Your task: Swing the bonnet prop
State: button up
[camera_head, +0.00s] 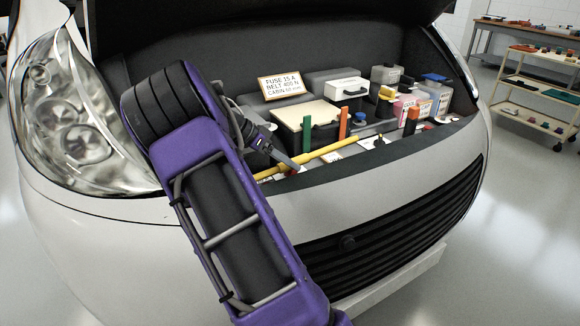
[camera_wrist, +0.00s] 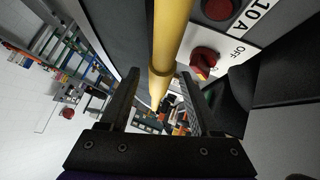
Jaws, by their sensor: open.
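The bonnet prop is a yellow rod (camera_head: 330,152) lying low along the front edge of the open engine bay. In the wrist view the prop (camera_wrist: 171,35) runs from the top edge down between the two black fingers. My gripper (camera_head: 291,163) is at the left part of the rod, reaching down from the left. In the wrist view my gripper (camera_wrist: 160,88) is open, with a finger on each side of the rod and gaps showing. The rod's left end is partly hidden by my arm in the head view.
The engine bay holds a black box with a cream lid (camera_head: 305,115), bottles (camera_head: 424,100) and a sign (camera_head: 281,86). A red switch (camera_wrist: 204,60) sits close beside the rod. The raised bonnet (camera_head: 250,18) hangs above. A shelf trolley (camera_head: 540,90) stands at right.

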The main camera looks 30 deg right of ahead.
jog(key=shift+x, duration=0.8)
grip_shut()
jog(key=shift+a+f, duration=0.15)
dwell(0.7)
